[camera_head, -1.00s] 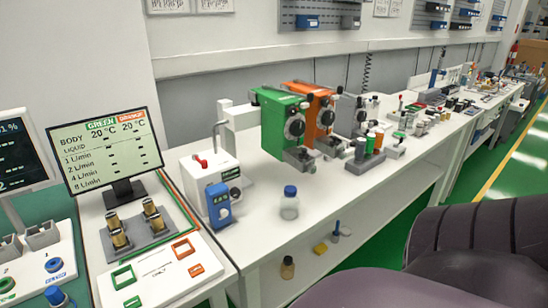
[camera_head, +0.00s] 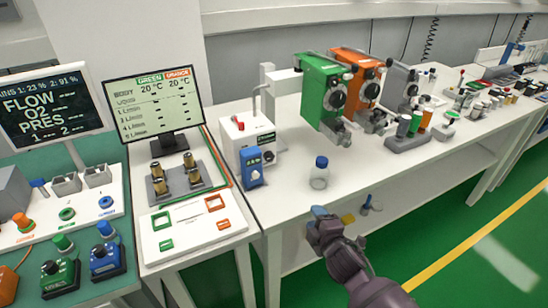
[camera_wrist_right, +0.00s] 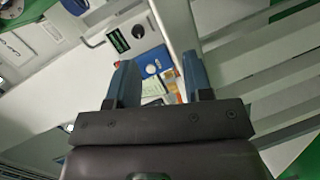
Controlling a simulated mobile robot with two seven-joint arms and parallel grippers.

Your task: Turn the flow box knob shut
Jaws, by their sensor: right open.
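A small blue box (camera_head: 251,170) with a lit display and a pale knob stands at the front left of the white bench. I cannot tell for certain which one is the flow box. In the right wrist view the blue box (camera_wrist_right: 153,62) shows beyond and between the fingers, with the white box's dark knob (camera_wrist_right: 138,31) nearby. My right gripper (camera_head: 320,213) is open and empty, in front of the bench, apart from both boxes. My left gripper is out of view.
A clear bottle with a blue cap (camera_head: 320,174) stands right of the blue box. Green (camera_head: 321,92) and orange (camera_head: 357,78) vaporizer units stand behind it. A monitor (camera_head: 154,102) and brass fittings are at left. The bench front between box and bottle is clear.

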